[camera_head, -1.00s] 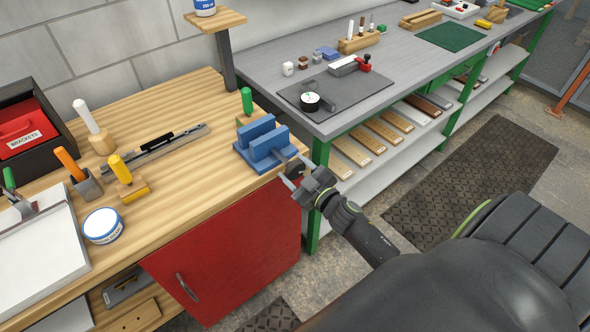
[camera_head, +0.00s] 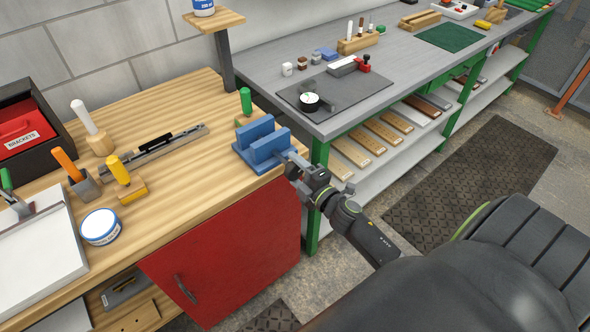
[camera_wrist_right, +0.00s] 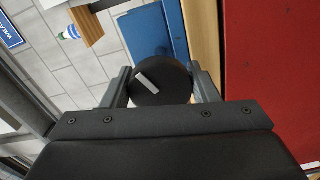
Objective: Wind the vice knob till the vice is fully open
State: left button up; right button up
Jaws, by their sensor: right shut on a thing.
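The blue vice (camera_head: 262,146) sits at the right front corner of the wooden bench. Its two upright jaws stand apart with a gap between them. Its knob is a round black disc with a pale bar mark in the right wrist view (camera_wrist_right: 158,86); there the mark is tilted. My right gripper (camera_head: 294,170) is at the front of the vice, shut on the knob, with one finger on each side of it. In the head view the gripper mostly hides the knob. Part of the blue vice body also shows behind the knob in the wrist view (camera_wrist_right: 145,35). My left gripper is not in view.
A green-handled tool (camera_head: 246,102) stands just behind the vice. The red cabinet door (camera_head: 225,245) is below the bench edge, close to my right gripper. The grey bench (camera_head: 240,58) stands beyond to the right.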

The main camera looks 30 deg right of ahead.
jog(key=shift+n, duration=0.9)
jog(key=o, duration=0.9)
jog(key=shift+s+d+b, duration=0.2)
jog(key=shift+s+b, duration=2.1)
jog(key=shift+s, duration=0.6)
jog(key=shift+s+d+b, duration=0.25)
jog(key=shift+s+b, duration=2.05)
jog(key=shift+s, duration=0.6)
jog(key=shift+s+d+b, duration=0.2)
jog(key=shift+s+b, duration=2.1)
jog(key=shift+s, duration=0.6)
